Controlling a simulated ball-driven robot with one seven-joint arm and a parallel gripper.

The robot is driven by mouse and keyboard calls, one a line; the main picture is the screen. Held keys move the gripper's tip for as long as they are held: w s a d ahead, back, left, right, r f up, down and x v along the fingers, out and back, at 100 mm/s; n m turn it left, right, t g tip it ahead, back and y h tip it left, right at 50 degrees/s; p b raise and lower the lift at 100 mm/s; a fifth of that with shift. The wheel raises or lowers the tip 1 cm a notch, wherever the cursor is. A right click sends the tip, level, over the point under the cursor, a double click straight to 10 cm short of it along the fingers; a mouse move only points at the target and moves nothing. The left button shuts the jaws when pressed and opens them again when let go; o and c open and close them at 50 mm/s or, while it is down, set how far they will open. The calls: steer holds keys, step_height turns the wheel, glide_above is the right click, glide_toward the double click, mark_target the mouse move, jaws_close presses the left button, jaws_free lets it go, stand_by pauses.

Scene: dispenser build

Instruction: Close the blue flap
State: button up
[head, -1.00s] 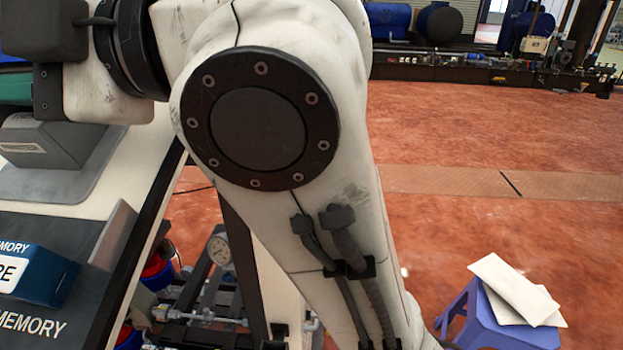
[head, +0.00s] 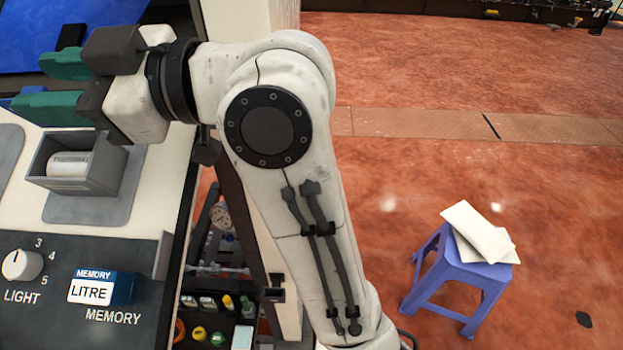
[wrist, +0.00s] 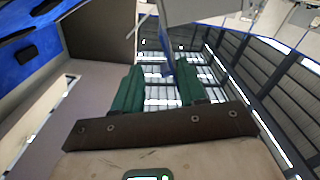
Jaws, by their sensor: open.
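A blue panel (head: 45,35), which looks like the blue flap, slants across the top left of the head view. It runs out of the frame, so its full shape and hinge are hidden. A dark block lies against its right part. My gripper (head: 30,86) points left in front of this panel, with two green fingers apart and nothing seen held. In the wrist view my gripper (wrist: 160,66) has its fingers spread, with a blue-edged grey panel (wrist: 197,10) above and between their tips. I cannot tell whether they touch it. A blue surface (wrist: 38,55) shows at the left.
A grey open box (head: 100,175) holding a white roll stands below my gripper. A LIGHT knob (head: 22,265) and a blue MEMORY block (head: 122,288) sit on the dark panel. A purple stool (head: 460,275) with white sheets stands on the open red floor.

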steer(key=m+p, duration=0.2)
steer(key=shift+w+r+p, duration=0.3)
steer(key=shift+w+p, duration=0.05)
steer(key=shift+w, duration=0.05)
steer(key=shift+w+d+f, duration=0.15)
steer(key=shift+d+f, duration=0.05)
steer(key=d+b, duration=0.4)
steer(key=d, duration=0.6)
steer(key=w+d+f+m+t+h, duration=0.1)
steer(key=d+f+m+t+h, duration=0.2)
steer(key=f, duration=0.7)
steer(key=w+d+f+m+t+h+p, duration=0.1)
steer(key=d+f+m+t+h, duration=0.2)
steer(key=d+f+m, duration=0.4)
steer(key=shift+d+f+m+t+h, duration=0.35)
steer(key=shift+d+f+h, duration=0.25)
steer(key=shift+d+f, duration=1.35)
steer(key=shift+w+a+f, duration=0.1)
steer(key=shift+a+f, duration=0.15)
steer(key=shift+a, duration=0.05)
